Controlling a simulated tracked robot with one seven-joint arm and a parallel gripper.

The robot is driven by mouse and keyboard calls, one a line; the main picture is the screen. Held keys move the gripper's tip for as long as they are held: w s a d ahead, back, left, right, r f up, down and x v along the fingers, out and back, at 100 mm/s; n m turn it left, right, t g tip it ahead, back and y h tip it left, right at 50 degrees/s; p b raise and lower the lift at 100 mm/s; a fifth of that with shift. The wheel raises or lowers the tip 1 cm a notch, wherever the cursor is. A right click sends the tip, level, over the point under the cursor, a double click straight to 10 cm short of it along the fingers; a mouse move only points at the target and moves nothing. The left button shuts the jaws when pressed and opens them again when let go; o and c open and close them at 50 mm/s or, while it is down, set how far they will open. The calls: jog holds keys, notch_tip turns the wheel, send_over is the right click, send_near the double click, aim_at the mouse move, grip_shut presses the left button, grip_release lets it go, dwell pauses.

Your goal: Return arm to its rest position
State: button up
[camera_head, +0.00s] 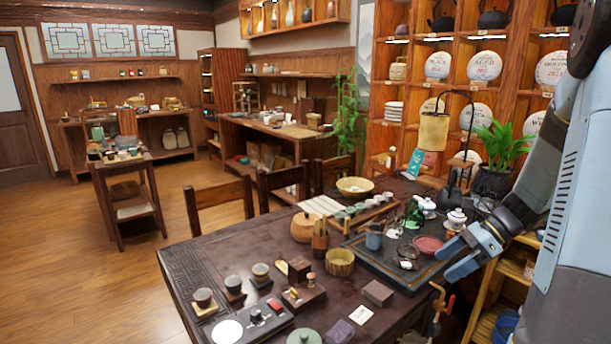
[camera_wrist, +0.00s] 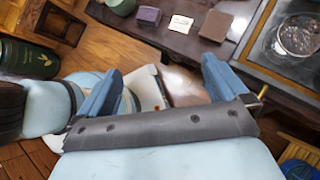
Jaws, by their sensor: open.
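My gripper (camera_head: 462,252) is at the right side of the dark tea table (camera_head: 225,258), near its edge, with its blue fingers spread. In the wrist view my gripper (camera_wrist: 160,88) shows both blue fingers wide apart with nothing between them. My pale blue arm comes down along the right of the head view. The pressed tea cakes in round white wrappers (camera_head: 438,65) stand on the wooden shelf behind the table.
The tea tray (camera_head: 385,262) with cups and a reddish dish (camera_head: 428,244) lies close left of my gripper. A potted plant (camera_head: 493,148) stands behind my gripper. A brown block (camera_head: 378,293) sits near the table edge. Wooden floor is open at left.

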jog(key=s+a+r+n+t+h, duration=0.2)
jog(key=s+a+r+n+h, duration=0.2)
jog(key=s+r+n, duration=0.4)
jog(key=s+a+r+n+t+h, duration=0.3)
jog(key=s+a+r+n+h, duration=0.2)
jog(key=r+n, duration=0.5)
jog(key=shift+s+a+n, duration=1.05)
jog(key=shift+s+n, duration=0.85)
jog(key=shift+c, duration=0.4)
